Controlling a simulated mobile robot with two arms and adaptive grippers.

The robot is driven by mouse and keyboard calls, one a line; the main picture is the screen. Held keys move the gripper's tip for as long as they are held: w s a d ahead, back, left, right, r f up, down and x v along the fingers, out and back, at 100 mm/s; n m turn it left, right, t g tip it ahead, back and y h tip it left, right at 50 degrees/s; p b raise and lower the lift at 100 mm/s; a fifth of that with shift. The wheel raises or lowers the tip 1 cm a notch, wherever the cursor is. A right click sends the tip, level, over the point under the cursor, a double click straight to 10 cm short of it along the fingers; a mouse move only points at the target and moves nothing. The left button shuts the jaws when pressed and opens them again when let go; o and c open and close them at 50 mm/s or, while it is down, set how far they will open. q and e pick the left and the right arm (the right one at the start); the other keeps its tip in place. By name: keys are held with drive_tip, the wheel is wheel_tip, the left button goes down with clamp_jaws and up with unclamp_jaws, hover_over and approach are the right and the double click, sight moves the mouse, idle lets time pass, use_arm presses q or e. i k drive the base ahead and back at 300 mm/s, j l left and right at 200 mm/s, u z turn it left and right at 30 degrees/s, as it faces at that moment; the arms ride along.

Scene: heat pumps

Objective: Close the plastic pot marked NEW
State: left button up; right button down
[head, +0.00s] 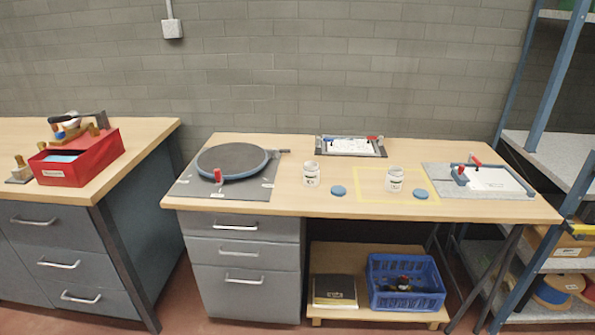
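Two clear plastic pots with white labels stand upright and open on the wooden workbench (270,206). The left pot (311,174) stands near the middle of the bench. The right pot (394,179) stands inside a yellow taped outline (368,171). The labels are too small to read, so I cannot tell which is marked NEW. A blue round lid (338,191) lies flat to the right of the left pot. Another blue lid (419,194) lies to the right of the right pot. Neither of my grippers shows.
A dark round turntable (232,160) with a red clip is at the bench's left. Fixture boards stand at the back (350,146) and right (478,180). A red box (90,160) sits on the left cabinet. A blue crate (405,300) is below. Shelving is right.

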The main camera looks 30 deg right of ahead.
sight(311, 170)
drive_tip(key=i+z, duration=0.1)
drive_tip(key=z, duration=1.95)
drive_tip(key=j+z, duration=0.45)
drive_tip(key=j, duration=0.55)
drive_tip(key=j+z, duration=0.4)
drive_tip(key=j, duration=0.6)
